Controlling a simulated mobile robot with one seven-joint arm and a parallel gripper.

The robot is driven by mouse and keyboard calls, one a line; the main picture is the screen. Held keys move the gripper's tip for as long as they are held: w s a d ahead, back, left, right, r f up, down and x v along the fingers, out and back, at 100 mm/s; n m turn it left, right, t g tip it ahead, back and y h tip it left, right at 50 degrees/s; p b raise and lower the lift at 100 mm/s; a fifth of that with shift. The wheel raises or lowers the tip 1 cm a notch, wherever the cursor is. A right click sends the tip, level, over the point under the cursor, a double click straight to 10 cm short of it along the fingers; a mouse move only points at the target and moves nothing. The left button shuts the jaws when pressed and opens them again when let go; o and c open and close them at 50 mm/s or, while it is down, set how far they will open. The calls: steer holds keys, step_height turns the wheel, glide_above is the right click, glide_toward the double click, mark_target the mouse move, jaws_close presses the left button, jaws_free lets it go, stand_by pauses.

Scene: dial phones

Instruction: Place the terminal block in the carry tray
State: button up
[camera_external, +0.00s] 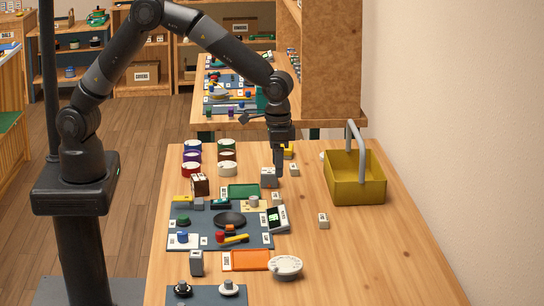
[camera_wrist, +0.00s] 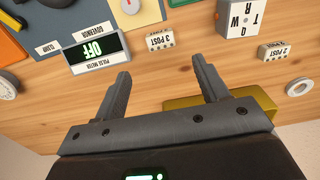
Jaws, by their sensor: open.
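Several small white blocks lie on the table and could be the terminal block; I cannot tell which one is meant. One labelled "3 POST" (camera_wrist: 160,39) lies beside the meter, and one labelled "2 POST" (camera_wrist: 273,51) lies farther right in the wrist view. Another small white block (camera_external: 324,220) lies on bare wood in front of the tray in the external view. The yellow carry tray (camera_external: 357,190) with a grey handle stands at the right; a part of it shows behind my fingers (camera_wrist: 262,103). My gripper (camera_external: 279,168) is open and empty above the table, left of the tray.
A lettered cube (camera_wrist: 240,18) stands close to my gripper. The table's right front is clear; a wall borders the right.

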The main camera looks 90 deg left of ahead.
mark_target(277, 195)
step_height(277, 195, down, 9)
steer(key=shift+s+a, duration=0.1)
steer(key=shift+a, duration=0.05)
stand_by(0.4)
steer(key=shift+c, duration=0.4)
steer(key=c, duration=1)
steer(key=shift+r, duration=0.15)
steer(key=shift+c, duration=0.2)
